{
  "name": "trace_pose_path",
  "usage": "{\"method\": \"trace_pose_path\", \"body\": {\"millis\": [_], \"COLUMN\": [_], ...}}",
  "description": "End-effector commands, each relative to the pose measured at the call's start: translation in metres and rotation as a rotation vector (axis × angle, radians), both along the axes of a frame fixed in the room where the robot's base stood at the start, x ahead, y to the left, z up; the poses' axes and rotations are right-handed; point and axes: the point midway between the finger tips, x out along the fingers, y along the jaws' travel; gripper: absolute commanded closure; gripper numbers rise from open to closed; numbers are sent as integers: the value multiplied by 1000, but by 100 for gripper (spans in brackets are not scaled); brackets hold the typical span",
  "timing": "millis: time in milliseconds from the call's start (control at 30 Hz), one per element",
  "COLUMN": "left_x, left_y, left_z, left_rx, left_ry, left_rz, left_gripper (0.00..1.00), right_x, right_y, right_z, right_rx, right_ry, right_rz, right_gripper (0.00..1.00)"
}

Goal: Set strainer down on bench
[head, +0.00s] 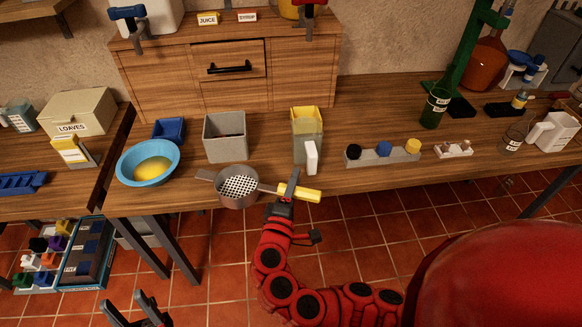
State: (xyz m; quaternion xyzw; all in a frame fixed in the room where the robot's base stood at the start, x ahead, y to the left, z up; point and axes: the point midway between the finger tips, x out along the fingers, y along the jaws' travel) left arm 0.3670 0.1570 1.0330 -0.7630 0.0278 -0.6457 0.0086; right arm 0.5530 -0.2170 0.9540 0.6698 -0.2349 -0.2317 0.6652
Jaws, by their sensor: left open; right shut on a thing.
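The strainer (238,188) is a grey round bowl with a perforated checkered mesh, a tab on its left and a yellow handle (305,194) on its right. My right gripper (289,190) is shut on the handle. The bowl overlaps the front edge of the wooden bench (375,180); I cannot tell whether it touches the bench top or hangs just above it. My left gripper (139,309) is open and empty, low in the picture, in front of the bench and apart from everything.
A blue bowl with yellow contents (137,171) stands left of the strainer, a grey square bin (226,149) behind it, and a jug (307,143) behind the handle. A rack with coloured knobs (383,155) is further right. Bare bench lies in front of the rack.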

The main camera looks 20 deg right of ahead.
Motion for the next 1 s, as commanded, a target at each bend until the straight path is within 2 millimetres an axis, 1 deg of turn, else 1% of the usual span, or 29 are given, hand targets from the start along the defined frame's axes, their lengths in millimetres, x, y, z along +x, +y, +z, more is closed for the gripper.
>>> {"method": "trace_pose_path", "body": {"millis": [33, 200, 300, 500, 600, 733, 800, 1000], "left_x": [0, 0, 0, 0, 0, 0, 0, 0], "left_y": [0, 0, 0, 0, 0, 0, 0, 0], "left_z": [6, 14, 17, 20, 24, 26, 26, 25], "left_rx": [0, 0, 0, 0, 0, 0, 0, 0], "left_ry": [0, 0, 0, 0, 0, 0, 0, 0], "left_rz": [0, 0, 0, 0, 0, 0, 0, 0], "left_gripper": [50, 50, 50, 50, 50, 50, 50, 50], "right_x": [10, 42, 55, 69, 68, 68, 68, 68], "right_y": [-6, -17, -21, -26, -26, -26, -26, -26], "right_z": [2, -2, -3, -4, -24, -38, -41, -41], "right_rx": [2, 2, 1, 2, -3, -1, -1, 0], "right_ry": [-1, 0, -2, -3, 5, 1, -1, -3], "right_rz": [-9, -6, -3, 0, 0, -2, -1, 0], "right_gripper": [100, 100, 100, 100, 100, 100, 100, 100]}}
